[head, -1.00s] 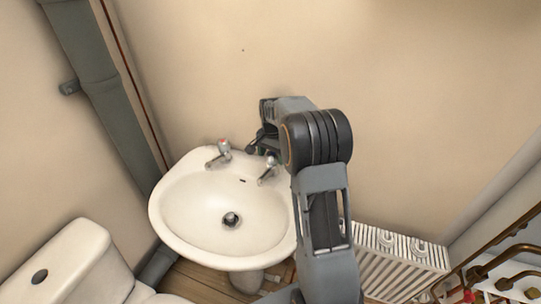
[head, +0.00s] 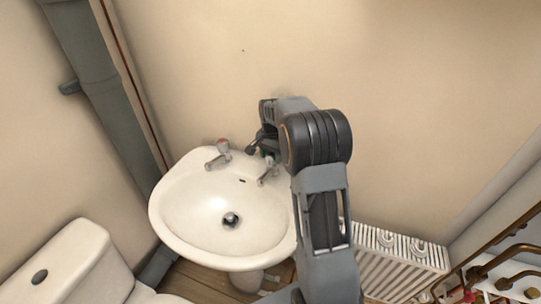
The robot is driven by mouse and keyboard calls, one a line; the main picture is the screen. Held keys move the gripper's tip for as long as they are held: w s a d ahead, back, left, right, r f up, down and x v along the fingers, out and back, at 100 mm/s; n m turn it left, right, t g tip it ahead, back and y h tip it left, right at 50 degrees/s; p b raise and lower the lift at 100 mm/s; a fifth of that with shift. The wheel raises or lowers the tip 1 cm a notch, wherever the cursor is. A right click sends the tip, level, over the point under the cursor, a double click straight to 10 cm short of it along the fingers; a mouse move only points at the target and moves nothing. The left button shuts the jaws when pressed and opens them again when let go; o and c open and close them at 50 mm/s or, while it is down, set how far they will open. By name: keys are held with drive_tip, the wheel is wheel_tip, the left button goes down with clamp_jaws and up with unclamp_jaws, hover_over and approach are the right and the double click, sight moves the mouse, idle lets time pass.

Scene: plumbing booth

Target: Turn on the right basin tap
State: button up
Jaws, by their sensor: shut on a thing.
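The white basin (head: 190,235) stands against the wall, with two chrome taps on its back ledge. The left tap (head: 218,156) has a reddish top and is clear of my arm. The right tap (head: 266,176) has its spout in view over the bowl, and its head is mostly hidden by my gripper. My gripper (head: 264,153) comes in from the right over the right tap and is shut on its head. The fingertips are small and partly hidden here, so the exact grip is hard to see.
A white toilet cistern (head: 75,262) stands at the lower left. A grey waste pipe (head: 105,110) runs down the left corner. A white radiator (head: 395,262) is on the right, with copper pipes (head: 500,265) beyond it. The wall above the basin is bare.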

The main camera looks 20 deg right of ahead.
drive_tip(key=n+p, duration=0.1)
drive_tip(key=n, duration=0.5)
drive_tip(key=shift+d+r, duration=0.1)
drive_tip(key=n+p, duration=0.1)
drive_tip(key=n, duration=0.4)
drive_tip(key=shift+d, duration=0.1)
drive_tip(key=n, duration=0.6)
drive_tip(key=shift+d+p, duration=0.1)
drive_tip(key=shift+p, duration=0.25)
drive_tip(key=n, duration=0.5)
drive_tip(key=shift+w+n, duration=0.15)
drive_tip(key=shift+n, duration=0.45)
drive_tip(key=o, duration=0.8)
drive_tip(key=shift+c, duration=0.2)
drive_tip(key=shift+o, duration=0.8)
